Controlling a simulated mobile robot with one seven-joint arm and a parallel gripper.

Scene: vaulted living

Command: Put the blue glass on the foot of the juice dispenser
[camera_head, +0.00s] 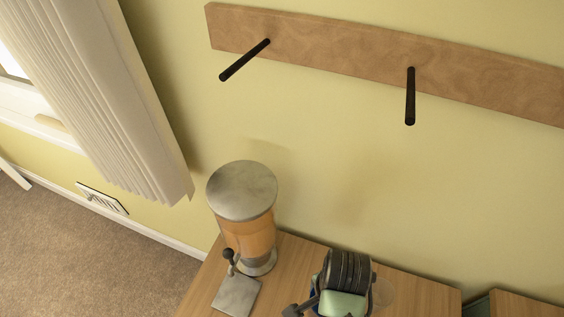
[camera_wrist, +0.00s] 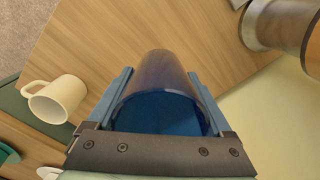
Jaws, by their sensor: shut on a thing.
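The blue glass (camera_wrist: 160,105) is in my gripper (camera_wrist: 158,78), with one finger on each side of it. In the head view the glass is hidden behind my wrist. The juice dispenser (camera_head: 245,220) stands on the wooden top, with a grey round lid, orange juice and a dark tap. Its flat grey foot (camera_head: 236,294) sticks out in front, below the tap, and looks bare. My gripper is right of the foot and apart from it. In the wrist view, part of the dispenser (camera_wrist: 284,25) shows at the upper right.
A white mug (camera_wrist: 58,98) is on the left in the wrist view. The wooden top (camera_head: 415,293) shows bare on the right, with a gap near its right end. Two black pegs (camera_head: 410,95) stick out of a wall board (camera_head: 335,48) above.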

